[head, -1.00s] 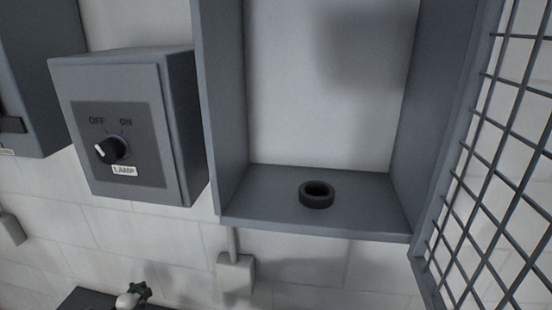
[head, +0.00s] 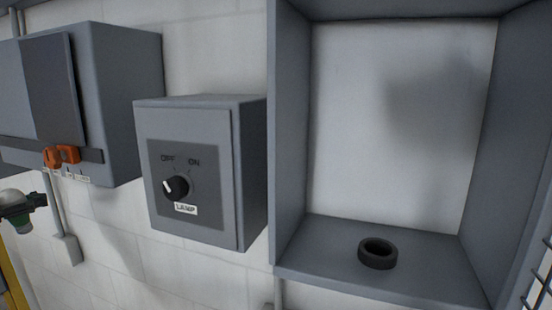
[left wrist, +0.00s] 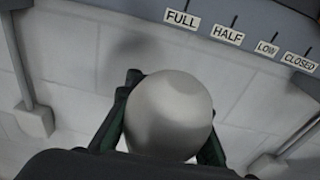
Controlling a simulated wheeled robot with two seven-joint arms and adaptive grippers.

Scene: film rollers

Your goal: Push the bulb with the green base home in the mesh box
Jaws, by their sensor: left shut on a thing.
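My left gripper (head: 32,200) is at the left edge of the head view, shut on a bulb (head: 14,197) with a pale round glass. In the left wrist view the bulb's glass (left wrist: 168,115) sits between the two fingers and hides its base. Dark green shows beside and below the glass, but I cannot tell base from finger pads. The mesh box (head: 292,130) is open at right, with a black ring-shaped socket (head: 377,253) on its floor. The socket is empty. The bulb is well left of the box. My right gripper is out of view.
The lamp switch box (head: 190,180), its knob pointing to OFF, stands between the bulb and the mesh box. A grey box (head: 120,100) with orange handles is at upper left. Part of the mesh door (head: 540,280) shows at lower right.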

